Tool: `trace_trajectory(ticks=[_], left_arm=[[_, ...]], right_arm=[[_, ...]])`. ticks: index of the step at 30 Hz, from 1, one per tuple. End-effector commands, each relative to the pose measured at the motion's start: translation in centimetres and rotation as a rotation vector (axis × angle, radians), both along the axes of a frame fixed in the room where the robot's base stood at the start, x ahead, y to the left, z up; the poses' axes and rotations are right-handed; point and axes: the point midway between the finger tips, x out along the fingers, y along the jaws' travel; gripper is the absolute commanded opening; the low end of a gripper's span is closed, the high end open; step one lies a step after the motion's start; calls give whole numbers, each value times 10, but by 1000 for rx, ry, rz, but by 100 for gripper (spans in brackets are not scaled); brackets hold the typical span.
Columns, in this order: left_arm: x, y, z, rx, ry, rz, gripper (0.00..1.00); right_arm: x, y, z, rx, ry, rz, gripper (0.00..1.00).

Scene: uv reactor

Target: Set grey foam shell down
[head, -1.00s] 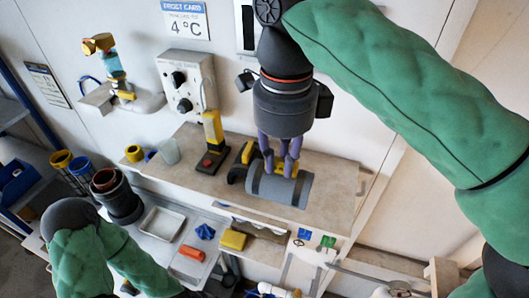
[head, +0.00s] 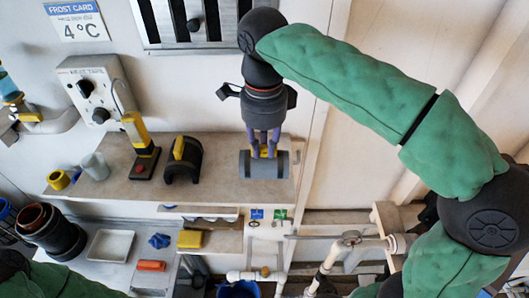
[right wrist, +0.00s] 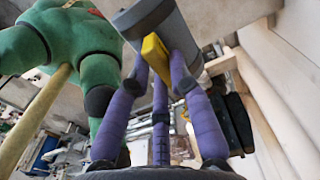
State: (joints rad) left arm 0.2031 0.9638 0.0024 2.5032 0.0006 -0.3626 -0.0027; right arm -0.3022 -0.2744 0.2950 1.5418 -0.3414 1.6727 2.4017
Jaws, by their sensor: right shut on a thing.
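The grey foam shell (head: 250,168) is a grey half-cylinder with darker bands and a yellow grip (head: 264,152) on top. It is level, over the right end of the beige shelf (head: 218,180). I cannot tell whether its underside touches the shelf. My right gripper (head: 263,143) points down with its purple fingers shut on the yellow grip. In the right wrist view the shell (right wrist: 146,16) is beyond the fingertips (right wrist: 157,68), with the yellow grip between them. My left arm's green sleeve shows at lower left; its gripper is out of view.
A black shell with a yellow grip (head: 184,168) stands left of the grey one. Further left are a yellow lamp-like tool (head: 138,135), a clear cup (head: 95,166) and a yellow ring (head: 59,180). A lower bench holds a white tray (head: 110,246). Pipes (head: 325,262) run below right.

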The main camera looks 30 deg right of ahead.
Motion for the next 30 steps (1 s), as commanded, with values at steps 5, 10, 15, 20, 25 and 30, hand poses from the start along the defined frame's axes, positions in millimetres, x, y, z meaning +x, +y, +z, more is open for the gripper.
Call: trace_trajectory(ticks=[5,10,15,20,25,30], left_arm=[[0,0,0,0,0,0,40],[0,0,2,0,0,-1,40],[0,0,3,0,0,-1,40],[0,0,3,0,0,-1,40],[0,0,0,0,0,-1,40],[0,0,0,0,0,0,40]], right_arm=[[2,-9,-11,0,1,-2,0],[1,-10,-32,0,1,-1,0],[2,-9,-41,0,-1,0,0],[2,-9,-41,0,-1,0,0],[2,-9,-45,1,-1,0,0],[2,-9,-45,1,-1,0,45]])
